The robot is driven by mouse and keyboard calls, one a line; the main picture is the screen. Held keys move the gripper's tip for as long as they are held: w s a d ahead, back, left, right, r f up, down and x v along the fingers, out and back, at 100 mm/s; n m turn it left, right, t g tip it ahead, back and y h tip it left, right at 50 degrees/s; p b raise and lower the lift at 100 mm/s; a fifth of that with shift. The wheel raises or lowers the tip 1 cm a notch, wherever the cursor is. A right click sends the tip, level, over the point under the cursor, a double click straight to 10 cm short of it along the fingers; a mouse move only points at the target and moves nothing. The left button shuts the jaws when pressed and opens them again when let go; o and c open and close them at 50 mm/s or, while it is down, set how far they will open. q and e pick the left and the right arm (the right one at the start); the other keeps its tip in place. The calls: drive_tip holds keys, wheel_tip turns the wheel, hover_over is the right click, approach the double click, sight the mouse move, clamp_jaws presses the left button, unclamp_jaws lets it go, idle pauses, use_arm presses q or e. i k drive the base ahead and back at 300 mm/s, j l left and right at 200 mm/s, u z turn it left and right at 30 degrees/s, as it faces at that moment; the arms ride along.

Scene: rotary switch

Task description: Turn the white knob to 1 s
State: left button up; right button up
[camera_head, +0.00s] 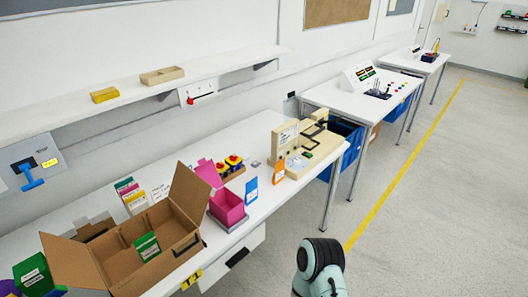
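I cannot make out a white knob or a "1 s" mark for certain in the head view. A beige machine (309,150) stands at the far right end of the near workbench (262,205); any small knob on it is too small to tell. A grey wall panel (30,158) with a blue lever (32,178) and a yellow label is at the left. A white wall box (198,93) with a red handle hangs under the shelf. A dark rounded joint of my own arm shows at the bottom centre. Neither gripper is in view.
An open cardboard box (120,250) holding a green carton (147,246) stands on the bench's left part. A pink open box (228,209), a blue packet (251,190) and an orange bottle (279,172) stand nearer the machine. The floor (430,220) at right is clear.

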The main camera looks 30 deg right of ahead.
sight(296, 162)
drive_tip(key=i+l+u, duration=0.1)
drive_tip(key=l+u, duration=0.25)
drive_tip(key=l, duration=0.15)
drive_tip(key=l+u, duration=0.3)
drive_tip(key=l, duration=0.2)
drive_tip(key=l+u, duration=0.35)
drive_tip(key=l, duration=1.3)
drive_tip(key=k+l+u, duration=0.1)
drive_tip(key=l, duration=0.45)
